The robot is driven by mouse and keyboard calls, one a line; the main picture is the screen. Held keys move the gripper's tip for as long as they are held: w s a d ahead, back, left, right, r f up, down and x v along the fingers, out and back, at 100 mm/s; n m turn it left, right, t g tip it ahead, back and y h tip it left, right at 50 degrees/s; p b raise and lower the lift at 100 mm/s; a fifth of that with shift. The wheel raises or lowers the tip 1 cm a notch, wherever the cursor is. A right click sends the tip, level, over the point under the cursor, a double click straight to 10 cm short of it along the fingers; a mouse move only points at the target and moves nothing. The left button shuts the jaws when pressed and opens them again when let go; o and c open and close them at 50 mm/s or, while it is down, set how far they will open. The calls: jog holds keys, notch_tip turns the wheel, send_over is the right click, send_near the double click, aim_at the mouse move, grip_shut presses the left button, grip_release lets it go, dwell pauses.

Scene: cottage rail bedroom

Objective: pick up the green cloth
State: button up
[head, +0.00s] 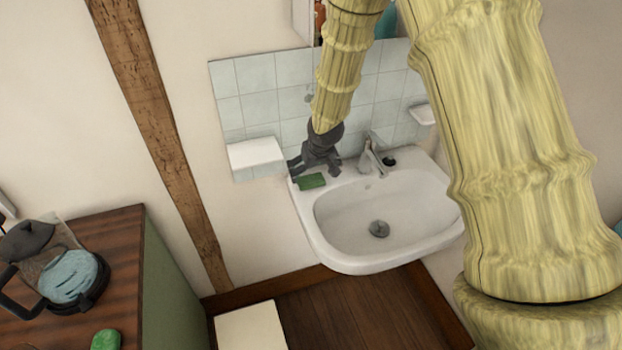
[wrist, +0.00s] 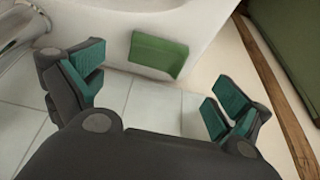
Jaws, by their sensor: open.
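The green cloth (head: 311,181) is a small folded rectangle on the left rim of the white washbasin (head: 333,244) in the head view. In the wrist view the cloth (wrist: 158,54) lies flat on the basin's rim, beyond the fingers and between their lines. My gripper (head: 311,168) is just behind the cloth by the tiled wall in the head view. In the wrist view my gripper (wrist: 157,96) has its teal-padded fingers spread wide with nothing between them. The cloth looks apart from both fingers.
The tap (head: 371,160) stands right of my gripper. A white box-like ledge (head: 256,155) juts from the tiles at left. A wooden-topped cabinet (head: 110,240) with a glass pot (head: 65,275) and a green object (head: 106,340) is at lower left. The basin's bowl is empty.

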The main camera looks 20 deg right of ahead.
aim_at(312, 179)
jog(key=shift+p+x, duration=0.65)
jog(key=shift+x, duration=0.7)
jog(key=shift+d+p+x, duration=0.15)
jog(key=shift+p+x, duration=0.1)
jog(key=shift+x, duration=0.6)
jog(key=shift+d+p+x, duration=0.1)
jog(key=shift+p+x, duration=0.1)
jog(key=shift+x, duration=0.6)
jog(key=shift+s, duration=0.1)
jog(key=c, duration=1)
